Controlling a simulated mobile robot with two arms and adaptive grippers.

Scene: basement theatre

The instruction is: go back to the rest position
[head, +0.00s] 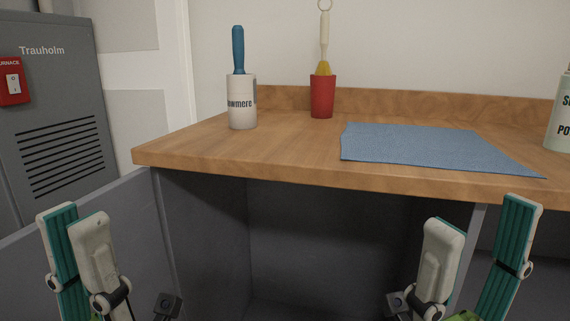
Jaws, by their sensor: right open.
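My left gripper (75,213) is at the lower left, in front of the grey cabinet side. Its two fingers point up and overlap in this view, with a teal pad showing behind the pale near finger. I see nothing held there, but the gap is hard to judge. My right gripper (482,213) is at the lower right, in front of the counter's open underside. Its fingers point up and stand apart, open, with nothing between them. No marker of a rest position shows.
A wooden counter (290,152) crosses ahead. It bears a white canister (242,108) with a blue-handled tool (238,50), a red cup (322,98) with a brush (325,45), a blue cloth (430,147) and a pale container (560,125). A grey furnace (55,125) stands left.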

